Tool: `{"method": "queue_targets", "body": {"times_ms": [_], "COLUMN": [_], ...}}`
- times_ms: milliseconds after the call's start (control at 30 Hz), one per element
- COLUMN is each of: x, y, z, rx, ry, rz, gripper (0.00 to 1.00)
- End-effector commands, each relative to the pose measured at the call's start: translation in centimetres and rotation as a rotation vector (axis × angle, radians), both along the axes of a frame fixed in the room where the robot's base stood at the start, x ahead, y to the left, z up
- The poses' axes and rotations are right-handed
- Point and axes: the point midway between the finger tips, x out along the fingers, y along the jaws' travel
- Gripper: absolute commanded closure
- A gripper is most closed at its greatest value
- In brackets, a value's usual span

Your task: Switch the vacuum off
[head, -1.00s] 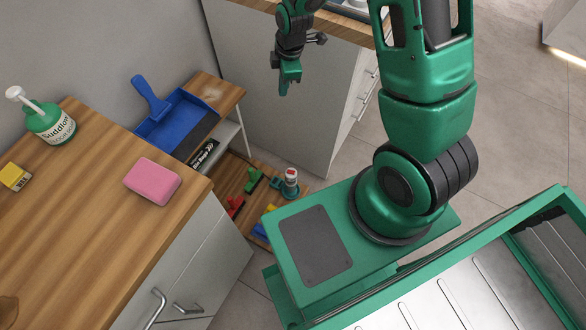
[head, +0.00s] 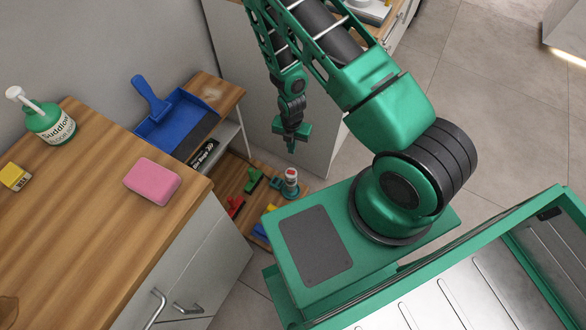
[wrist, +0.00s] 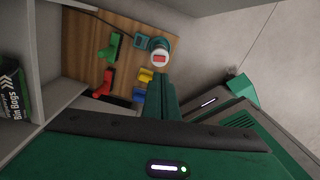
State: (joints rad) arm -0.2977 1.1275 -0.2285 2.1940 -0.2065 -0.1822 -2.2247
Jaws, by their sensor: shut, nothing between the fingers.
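On a low wooden board (head: 268,177) between the counters stands a small round grey-white and teal unit (head: 291,186) with a red patch on its white top. I take it for the vacuum's control, but its setting is too small to read. It also shows in the wrist view (wrist: 160,46), with a teal part at its left. My gripper (head: 291,151) is shut and empty, pointing down, above this unit in the head view. In the wrist view my gripper's closed green fingers (wrist: 163,80) end just below the unit's red patch; whether they touch cannot be told.
Coloured handles sit left of the unit: green (wrist: 112,47), red (wrist: 103,84), yellow (wrist: 146,75) and a blue one. A shelf with a bin bags box (wrist: 12,90) is at the left. A blue dustpan (head: 175,121) lies above. A cabinet (head: 270,90) stands behind.

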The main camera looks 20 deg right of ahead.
Motion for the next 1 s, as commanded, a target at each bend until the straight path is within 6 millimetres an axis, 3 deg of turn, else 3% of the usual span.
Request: {"method": "queue_targets", "body": {"times_ms": [167, 667, 1000], "x": [-0.8, -0.9, -1.0], "y": [-0.3, -0.3, -0.4], "z": [-1.6, -2.2, -7.0], "rx": [-0.006, -0.007, -0.007], "ry": [0.010, 0.010, 0.012], "rz": [0.064, 0.073, 0.074], "gripper": [1.00, 1.00, 1.00]}}
